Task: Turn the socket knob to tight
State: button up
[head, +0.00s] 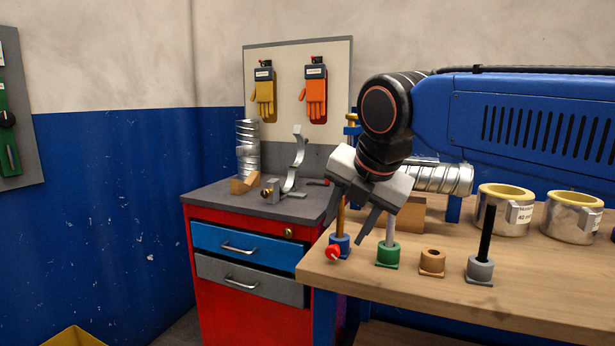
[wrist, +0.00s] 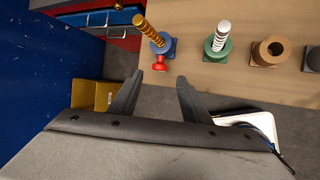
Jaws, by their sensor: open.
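The red socket knob (head: 333,252) sticks out from the front of the blue socket (head: 344,240) at the left front corner of the wooden bench. A brass rod (wrist: 147,29) stands in that socket. My gripper (head: 350,216) is open and points down, above and near the blue socket in the head view. In the wrist view, the knob (wrist: 160,64) lies just beyond my open fingertips (wrist: 158,78), sideways between them, and nothing is between the jaws. The knob appears apart from the fingers. Its tight marking cannot be read.
A green socket (head: 388,254) with a pale rod stands to the right, then an empty tan socket (head: 432,262) and a grey socket (head: 480,269) with a black rod. Metal duct rings (head: 505,213) stand behind. A red tool cabinet (head: 240,307) is at the left.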

aim_at(331, 246)
jog(key=x, duration=0.8)
jog(key=shift+w+a+h, duration=0.1)
jog(key=shift+a+h, duration=0.05)
jog(key=shift+h, duration=0.25)
jog(key=g+h, duration=0.1)
jog(key=h, duration=0.1)
jog(key=a+n+g+h, duration=0.1)
jog(key=h, duration=0.1)
jog(key=shift+w+h, duration=0.15)
jog(key=shift+h, duration=0.25)
jog(key=v, duration=1.7)
jog(key=shift+r, duration=0.25)
jog(key=shift+f, duration=0.1)
